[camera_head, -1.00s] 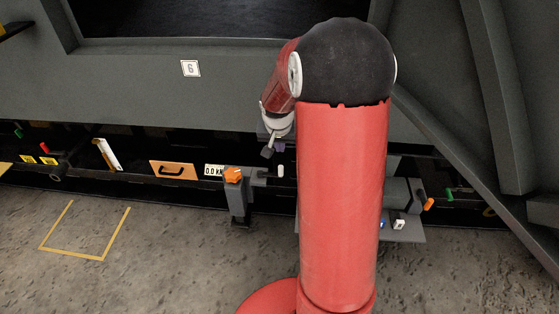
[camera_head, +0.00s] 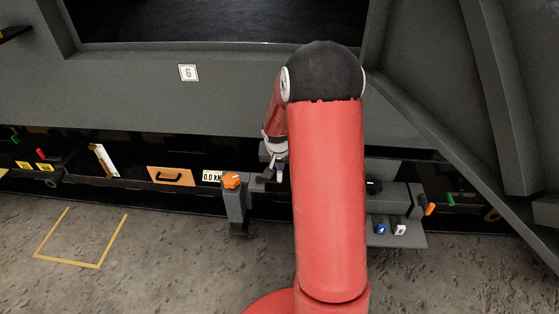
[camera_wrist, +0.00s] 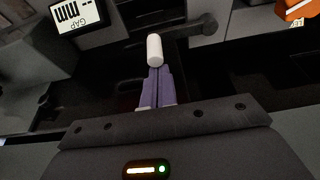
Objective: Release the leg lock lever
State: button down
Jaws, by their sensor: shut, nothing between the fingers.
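A lever with a white rounded grip (camera_wrist: 154,49) on a dark arm (camera_wrist: 188,31) shows at the top middle of the wrist view. In the head view my gripper (camera_head: 280,170) is right of the grey post (camera_head: 235,207) with an orange knob (camera_head: 231,181), and the white grip is mostly hidden.
A display marked GAP (camera_wrist: 76,14) is at the wrist view's upper left. In the head view, a wooden drawer front (camera_head: 170,176) with a black handle lies left of the post. A grey shelf (camera_head: 412,241) and an orange handle (camera_head: 430,209) stand right of my arm.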

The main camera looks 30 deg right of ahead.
jog(key=shift+w+f, duration=0.1)
jog(key=shift+f, duration=0.15)
jog(key=shift+b, duration=0.4)
